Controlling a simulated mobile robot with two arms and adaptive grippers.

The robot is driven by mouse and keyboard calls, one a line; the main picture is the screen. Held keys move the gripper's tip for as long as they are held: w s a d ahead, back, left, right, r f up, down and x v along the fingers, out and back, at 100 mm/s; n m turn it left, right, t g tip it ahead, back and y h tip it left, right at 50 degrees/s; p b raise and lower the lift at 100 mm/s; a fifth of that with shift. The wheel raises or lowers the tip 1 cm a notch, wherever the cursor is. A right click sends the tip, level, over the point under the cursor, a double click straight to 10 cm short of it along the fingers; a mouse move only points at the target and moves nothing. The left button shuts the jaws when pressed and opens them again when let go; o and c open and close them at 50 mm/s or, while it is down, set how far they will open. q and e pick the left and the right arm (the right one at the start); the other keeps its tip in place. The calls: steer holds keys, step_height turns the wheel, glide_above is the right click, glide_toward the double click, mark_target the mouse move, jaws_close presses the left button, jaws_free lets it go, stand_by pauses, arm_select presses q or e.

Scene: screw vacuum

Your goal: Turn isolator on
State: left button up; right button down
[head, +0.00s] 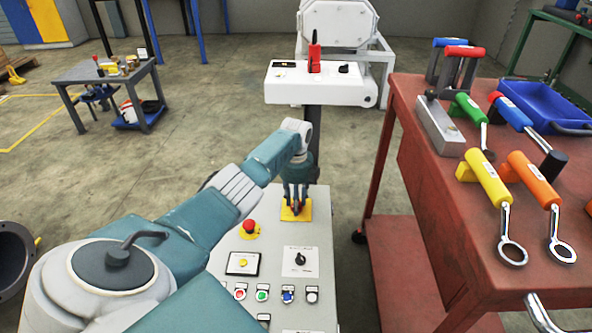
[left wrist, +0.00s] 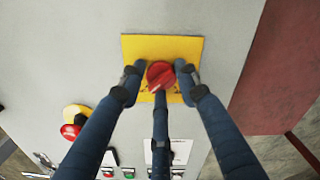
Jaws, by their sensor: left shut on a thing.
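The isolator is a red rotary knob (left wrist: 161,75) on a yellow square plate (left wrist: 135,48), at the top of the grey control panel. In the head view the yellow plate (head: 304,212) shows, with the knob largely hidden behind my fingers. My left gripper (head: 296,204) reaches down onto the knob. In the left wrist view its fingers (left wrist: 160,85) are closed around the knob, one on each side and one below. The knob's ridge lies at a slant. My right gripper is in neither view.
The grey panel (head: 215,262) also carries a red emergency button (head: 249,226), a black selector (head: 300,259) and several small buttons. A red tool table (head: 420,190) stands close on the right. A white machine head (head: 320,92) is behind the panel.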

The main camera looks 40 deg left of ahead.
arm_select(q)
steer(key=shift+w+a+r+m, duration=0.15)
steer(key=shift+a+r+m, duration=0.05)
steer(key=shift+a+m, duration=0.2)
steer(key=shift+c, duration=0.2)
steer(key=o, duration=1)
steer(key=shift+o, duration=0.9)
steer(key=shift+d+f, duration=0.1)
steer(key=shift+f, duration=0.05)
step_height(320, 180, up, 12)
